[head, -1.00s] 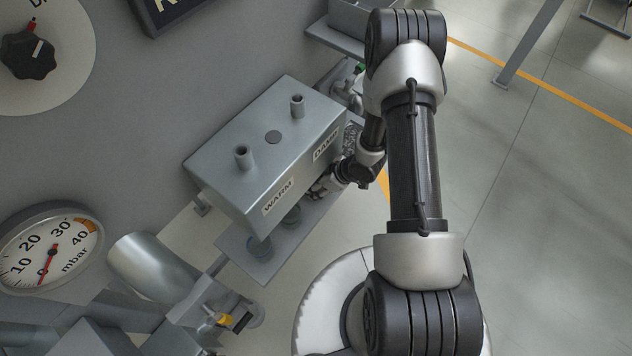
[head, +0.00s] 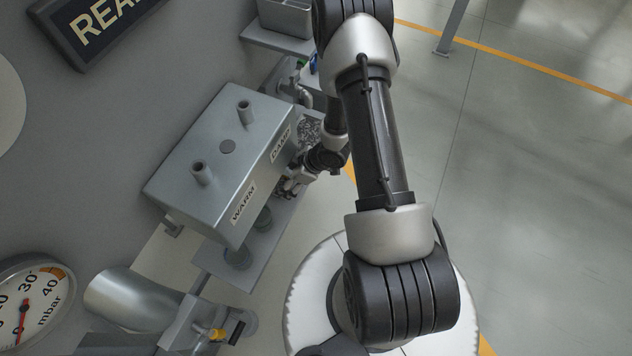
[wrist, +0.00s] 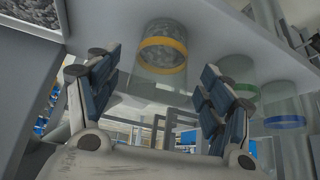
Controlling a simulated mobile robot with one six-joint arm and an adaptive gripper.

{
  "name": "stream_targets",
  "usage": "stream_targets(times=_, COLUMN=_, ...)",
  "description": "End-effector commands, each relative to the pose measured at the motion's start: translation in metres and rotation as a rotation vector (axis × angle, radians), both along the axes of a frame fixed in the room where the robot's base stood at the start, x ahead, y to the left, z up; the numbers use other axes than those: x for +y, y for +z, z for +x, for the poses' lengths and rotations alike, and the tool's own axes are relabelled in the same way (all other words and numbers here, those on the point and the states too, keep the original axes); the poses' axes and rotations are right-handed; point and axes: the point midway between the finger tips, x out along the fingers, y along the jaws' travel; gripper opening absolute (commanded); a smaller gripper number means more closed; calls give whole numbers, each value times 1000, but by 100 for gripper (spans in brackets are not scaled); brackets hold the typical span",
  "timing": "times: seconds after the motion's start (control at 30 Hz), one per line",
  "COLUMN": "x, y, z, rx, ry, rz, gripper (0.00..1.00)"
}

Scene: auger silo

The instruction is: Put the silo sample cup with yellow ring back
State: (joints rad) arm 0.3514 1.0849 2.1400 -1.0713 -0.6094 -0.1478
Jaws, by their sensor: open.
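In the wrist view, the see-through sample cup with the yellow ring (wrist: 163,58) appears between and just beyond the blue-padded fingertips of my gripper (wrist: 160,72). My gripper is open, with a gap showing on both sides of the cup. The cup seems to be at the pale shelf surface; its exact contact is unclear. In the head view, my gripper (head: 288,188) is low beside the grey box (head: 215,150) labelled WARM and DAMP, and the yellow ring cannot be made out there.
A cup with a green ring (wrist: 238,88) and one with a blue ring (wrist: 286,120) stand to the right in the wrist view. The grey shelf (head: 222,270) runs under the box. A pipe (head: 130,300) and pressure gauge (head: 32,305) are at lower left.

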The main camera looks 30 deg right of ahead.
Motion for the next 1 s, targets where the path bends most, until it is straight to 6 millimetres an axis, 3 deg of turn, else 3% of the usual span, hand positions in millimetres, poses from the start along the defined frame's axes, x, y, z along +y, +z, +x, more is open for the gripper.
stream_targets(times=0.2, x=-43, y=-3, z=-40, rx=7, ry=-13, rz=3, gripper=73)
stream_targets(times=0.4, x=-70, y=-3, z=-65, rx=6, ry=-9, rz=2, gripper=73)
stream_targets(times=0.67, x=-90, y=3, z=-71, rx=7, ry=-10, rz=-25, gripper=73)
stream_targets(times=0.77, x=-108, y=24, z=-56, rx=13, ry=-36, rz=-103, gripper=73)
stream_targets(times=0.83, x=-125, y=50, z=-41, rx=21, ry=-73, rz=-184, gripper=73)
stream_targets(times=1.0, x=-156, y=139, z=-12, rx=35, ry=-224, rz=-371, gripper=73)
